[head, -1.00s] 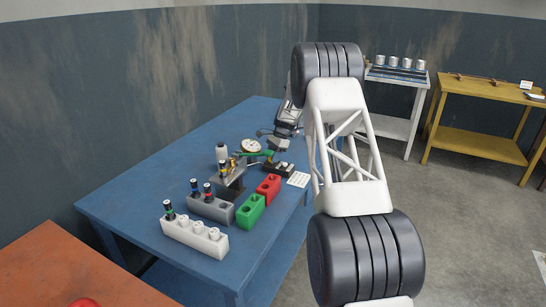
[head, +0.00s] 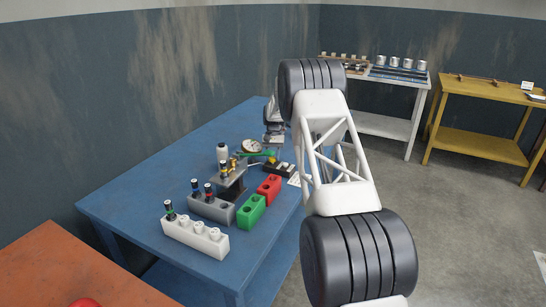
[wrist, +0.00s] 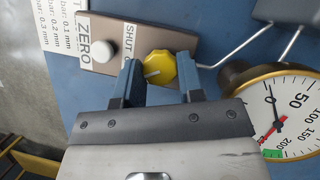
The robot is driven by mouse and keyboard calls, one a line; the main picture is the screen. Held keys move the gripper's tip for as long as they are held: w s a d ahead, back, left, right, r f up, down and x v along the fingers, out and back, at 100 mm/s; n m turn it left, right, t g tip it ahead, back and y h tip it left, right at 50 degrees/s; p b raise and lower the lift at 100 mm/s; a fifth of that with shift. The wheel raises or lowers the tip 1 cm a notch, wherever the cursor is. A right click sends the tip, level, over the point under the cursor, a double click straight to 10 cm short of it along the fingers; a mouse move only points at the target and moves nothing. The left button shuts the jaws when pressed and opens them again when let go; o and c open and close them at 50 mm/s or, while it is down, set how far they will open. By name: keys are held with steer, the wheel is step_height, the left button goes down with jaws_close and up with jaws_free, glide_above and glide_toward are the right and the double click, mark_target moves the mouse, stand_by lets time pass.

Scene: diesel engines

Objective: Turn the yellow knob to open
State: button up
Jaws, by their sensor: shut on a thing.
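The yellow knob (wrist: 160,69) is on a brown panel (wrist: 108,57) in the wrist view, with a pale pointer mark on its face. The word SHUT is printed beside it, at its upper left. My gripper (wrist: 158,75) has a blue finger on each side of the knob and is shut on it. The fingers hide part of the knob's sides. In the head view, my gripper (head: 273,138) is over the far part of the blue table, and I cannot make out the knob clearly.
A white button (wrist: 103,50) marked ZERO is left of the knob. A round brass-rimmed gauge (wrist: 284,110) and a bent metal rod are to the right. In the head view, green (head: 250,212), red (head: 270,187), grey and white blocks stand nearer on the blue table (head: 140,195).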

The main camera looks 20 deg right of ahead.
steer(key=shift+n+g+h, duration=0.3)
steer(key=shift+n+h, duration=0.2)
steer(key=shift+n, duration=0.8)
steer(key=o, duration=0.9)
steer(key=v, duration=0.7)
steer(key=shift+w+r, duration=0.15)
steer(key=shift+r, duration=0.25)
steer(key=shift+r, duration=0.1)
